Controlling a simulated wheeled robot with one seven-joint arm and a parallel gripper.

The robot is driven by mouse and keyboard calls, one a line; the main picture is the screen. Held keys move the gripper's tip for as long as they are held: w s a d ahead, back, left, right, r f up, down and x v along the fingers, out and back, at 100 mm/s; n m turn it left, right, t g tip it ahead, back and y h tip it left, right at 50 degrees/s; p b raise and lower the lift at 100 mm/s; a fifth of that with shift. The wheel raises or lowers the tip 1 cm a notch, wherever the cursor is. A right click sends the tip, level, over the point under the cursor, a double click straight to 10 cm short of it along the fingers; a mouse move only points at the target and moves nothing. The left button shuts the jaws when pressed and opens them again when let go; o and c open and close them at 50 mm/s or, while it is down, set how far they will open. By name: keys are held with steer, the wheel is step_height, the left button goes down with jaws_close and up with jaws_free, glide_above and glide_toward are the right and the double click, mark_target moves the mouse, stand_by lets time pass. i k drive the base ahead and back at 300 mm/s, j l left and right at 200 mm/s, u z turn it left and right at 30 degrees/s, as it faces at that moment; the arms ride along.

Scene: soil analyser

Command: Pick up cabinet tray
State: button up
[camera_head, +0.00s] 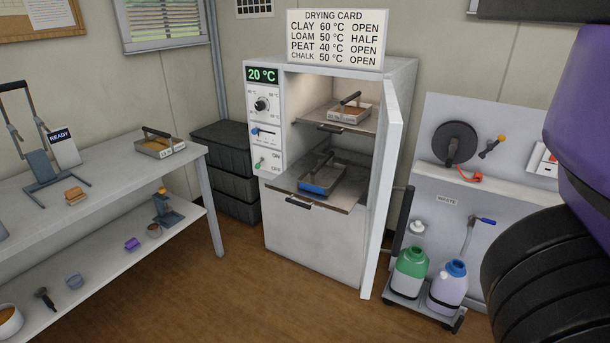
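The white drying cabinet (314,238) stands at the centre with its door (387,190) swung open to the right. One tray (349,113) with a dark handle, brown contents and a pale label sits on the upper shelf. A second, dark tray (322,179) with a blue front and a handle sits on the lower shelf (285,186), which juts forward. The lower tray's contents are hard to see. My gripper is not in view; purple and black parts at the right edge seem to be my arm.
Another handled tray (160,147) sits on the left bench (110,172). Dark crates (232,185) stand between bench and cabinet. The floor before the cabinet is clear.

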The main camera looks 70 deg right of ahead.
mark_target(322, 177)
steer(key=i+l+z, duration=0.1)
steer(key=i+z, duration=0.65)
steer(key=i+j+z, duration=0.1)
steer(key=z, duration=0.3)
steer(key=i+z, duration=0.4)
steer(key=i+j+z, duration=0.1)
steer(key=i+z, duration=0.15)
steer(key=z, duration=0.15)
